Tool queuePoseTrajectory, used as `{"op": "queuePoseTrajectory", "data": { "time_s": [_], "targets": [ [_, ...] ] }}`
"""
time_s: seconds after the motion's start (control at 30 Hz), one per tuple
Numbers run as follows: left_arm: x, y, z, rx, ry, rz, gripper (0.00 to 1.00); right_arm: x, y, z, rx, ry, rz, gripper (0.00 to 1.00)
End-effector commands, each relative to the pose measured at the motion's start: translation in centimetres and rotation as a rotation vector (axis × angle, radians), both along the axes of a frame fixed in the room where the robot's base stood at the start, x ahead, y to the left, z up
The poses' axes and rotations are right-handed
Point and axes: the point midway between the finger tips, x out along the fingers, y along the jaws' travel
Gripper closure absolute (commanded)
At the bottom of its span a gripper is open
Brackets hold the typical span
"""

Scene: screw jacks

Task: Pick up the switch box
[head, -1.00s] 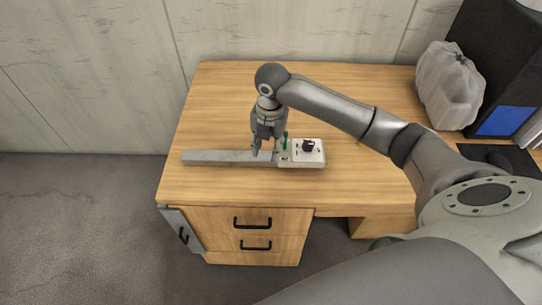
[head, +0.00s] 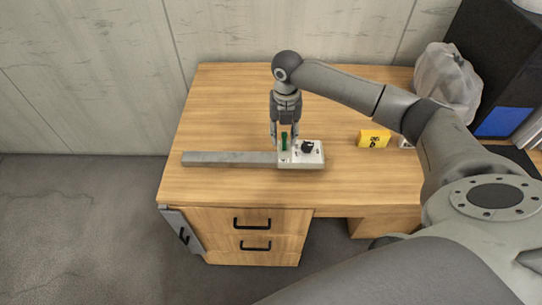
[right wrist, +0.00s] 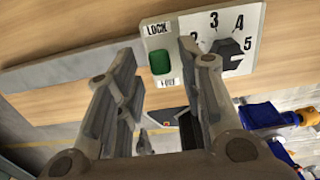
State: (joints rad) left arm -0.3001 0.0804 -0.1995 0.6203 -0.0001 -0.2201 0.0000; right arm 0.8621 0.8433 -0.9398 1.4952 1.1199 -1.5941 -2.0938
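The switch box (head: 314,160) is a pale box with a black knob and a green switch. It lies on the wooden desk at the right end of a long grey bar (head: 228,159). My right gripper (head: 284,141) points down over the box's left part, at the green switch. In the right wrist view the fingers (right wrist: 158,55) are apart, with the green switch (right wrist: 161,62) and its LOCK label between them. The numbered dial (right wrist: 229,50) is to the right of the fingers. I cannot tell whether a fingertip touches the box. My left gripper is not in view.
A yellow block (head: 374,138) lies right of the box, near my right arm. A grey-white bag (head: 447,85) and a black case (head: 505,65) stand at the back right. The desk (head: 225,100) is clear behind the bar and to its left.

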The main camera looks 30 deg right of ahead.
Motion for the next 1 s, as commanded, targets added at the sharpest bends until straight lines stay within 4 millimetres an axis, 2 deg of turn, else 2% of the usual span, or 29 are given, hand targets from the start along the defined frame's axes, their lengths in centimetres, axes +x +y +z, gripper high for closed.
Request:
{"op": "queuePoseTrajectory", "data": {
  "time_s": [0.2, 0.5, 0.77, 1.0],
  "targets": [
    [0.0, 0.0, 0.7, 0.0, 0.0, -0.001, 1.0, -0.1, -0.2, -3.0, 0.0, 0.001, 0.0, 0.64],
    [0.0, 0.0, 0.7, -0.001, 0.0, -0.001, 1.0, 0.0, -0.2, -3.5, -0.001, -0.001, 0.0, 0.64],
    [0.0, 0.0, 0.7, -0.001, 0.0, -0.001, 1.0, 0.0, -0.2, -3.5, -0.001, -0.001, 0.0, 0.98],
    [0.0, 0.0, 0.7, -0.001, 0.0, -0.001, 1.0, 0.0, -0.2, -3.4, -0.001, -0.001, 0.0, 1.0]
  ]
}}
